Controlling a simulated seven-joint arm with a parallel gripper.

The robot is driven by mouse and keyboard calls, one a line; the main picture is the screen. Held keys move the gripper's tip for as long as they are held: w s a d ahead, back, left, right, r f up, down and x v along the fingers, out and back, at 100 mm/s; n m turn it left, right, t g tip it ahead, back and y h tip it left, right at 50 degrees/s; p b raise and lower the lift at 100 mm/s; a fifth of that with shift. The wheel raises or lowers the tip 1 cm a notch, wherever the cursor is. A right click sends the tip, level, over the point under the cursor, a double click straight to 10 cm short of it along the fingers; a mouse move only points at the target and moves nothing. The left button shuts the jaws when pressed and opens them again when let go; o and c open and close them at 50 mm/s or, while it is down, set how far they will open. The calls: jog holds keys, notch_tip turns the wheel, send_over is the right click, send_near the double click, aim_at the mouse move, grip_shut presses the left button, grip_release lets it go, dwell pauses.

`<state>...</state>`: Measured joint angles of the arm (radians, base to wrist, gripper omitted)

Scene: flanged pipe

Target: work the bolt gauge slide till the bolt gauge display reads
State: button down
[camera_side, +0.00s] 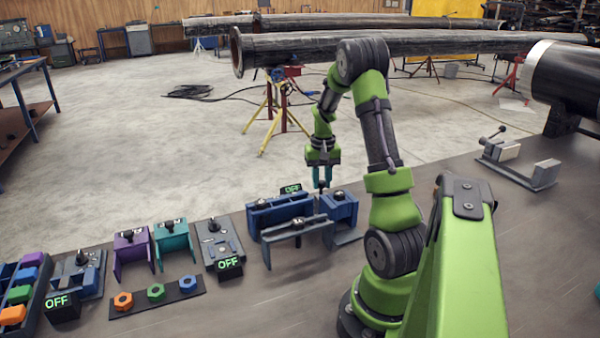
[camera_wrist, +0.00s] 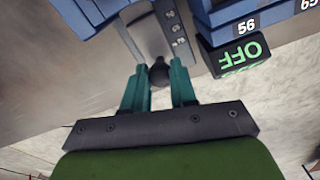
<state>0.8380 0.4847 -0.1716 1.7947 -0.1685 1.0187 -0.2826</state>
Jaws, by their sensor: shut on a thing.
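My gripper (camera_side: 321,186) points down over the blue fixtures in the middle of the bench in the side view. In the wrist view its teal fingers (camera_wrist: 160,84) are closed on a black knob (camera_wrist: 159,72). The knob sits at the end of a grey plate (camera_wrist: 158,38) with small pale markings; I take it for the bolt gauge slide. A black display (camera_wrist: 238,55) beside it shows OFF in green, upside down in the wrist view. The display also shows behind the blue fixtures in the side view (camera_side: 290,189). In the side view the fingers hide most of the knob.
Blue fixtures (camera_side: 278,214) crowd around the gripper, with a grey-topped bar (camera_side: 296,229) in front. A grey knobbed box (camera_side: 217,245) with another OFF display (camera_side: 230,263), purple and teal brackets, and a tray of coloured nuts (camera_side: 156,296) stand left. A vise (camera_side: 518,160) stands right.

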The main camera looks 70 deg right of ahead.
jog(key=c, duration=0.9)
grip_release()
notch_tip(320, 180, up, 17)
